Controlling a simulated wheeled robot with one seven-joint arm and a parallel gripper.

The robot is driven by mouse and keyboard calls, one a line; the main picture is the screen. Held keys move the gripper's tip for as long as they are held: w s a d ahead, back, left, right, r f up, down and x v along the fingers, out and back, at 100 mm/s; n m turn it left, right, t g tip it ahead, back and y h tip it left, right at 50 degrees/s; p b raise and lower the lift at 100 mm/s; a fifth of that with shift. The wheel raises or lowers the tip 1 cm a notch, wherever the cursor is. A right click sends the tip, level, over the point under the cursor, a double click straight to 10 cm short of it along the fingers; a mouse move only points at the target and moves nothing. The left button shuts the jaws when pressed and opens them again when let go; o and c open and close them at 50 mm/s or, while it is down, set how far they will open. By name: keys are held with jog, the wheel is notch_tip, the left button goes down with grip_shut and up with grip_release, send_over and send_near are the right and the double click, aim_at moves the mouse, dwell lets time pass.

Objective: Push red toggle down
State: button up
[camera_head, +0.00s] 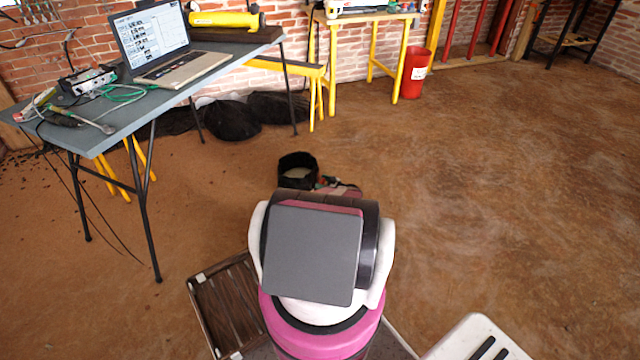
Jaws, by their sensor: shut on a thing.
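No red toggle can be made out in the head view. A small grey box-shaped device (88,80) with cables sits on the left table, too small to show whether it carries a toggle. My own arm, grey, white and magenta, fills the lower middle and hides what lies behind it. My gripper cannot be picked out, so its hold is not visible.
A grey table (205,62) at the left carries a laptop (160,45) and a yellow cylinder (224,19). Black bags (232,120) lie under it. A red bucket (414,73) stands by the back wall. The brown floor (520,190) at the right is clear.

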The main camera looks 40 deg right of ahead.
jog(key=o, duration=1.3)
jog(key=shift+f, duration=0.2)
jog(key=shift+c, duration=0.2)
jog(key=shift+s, duration=0.1)
jog(key=v, duration=1)
jog(key=shift+s+d, duration=0.2)
jog(key=shift+s, duration=0.15)
